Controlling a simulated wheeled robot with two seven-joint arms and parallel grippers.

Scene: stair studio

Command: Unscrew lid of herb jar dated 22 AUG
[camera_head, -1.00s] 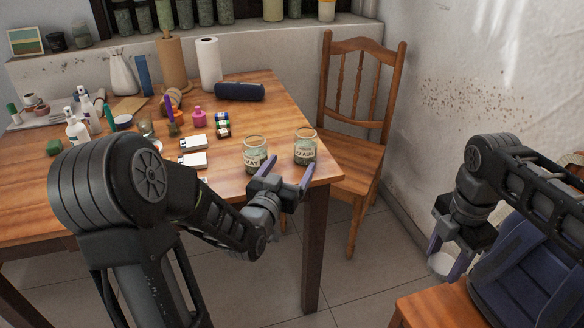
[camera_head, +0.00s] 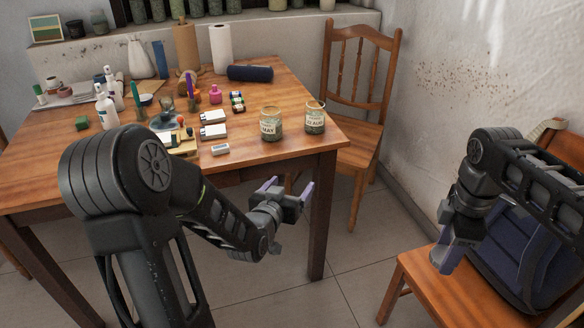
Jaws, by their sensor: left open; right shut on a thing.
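The herb jar labelled 22 AUG (camera_head: 315,118) stands upright near the table's right corner. It is clear glass with green contents and a tan rim; I cannot tell whether a lid is on it. A similar jar labelled MAY (camera_head: 271,124) stands just left of it. My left gripper (camera_head: 288,186) is open and empty, in front of the table edge and below the jars, apart from both. My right gripper (camera_head: 447,260) is shut, above the front of the right chair, far from the jars. What it holds is mostly hidden by the fingers.
The wooden table (camera_head: 270,85) carries bottles, white boxes (camera_head: 213,131), a paper towel roll (camera_head: 221,48) and a dark blue case (camera_head: 250,73). A wooden chair (camera_head: 352,150) stands behind its right corner. A blue backpack (camera_head: 525,255) sits on the right chair (camera_head: 415,268).

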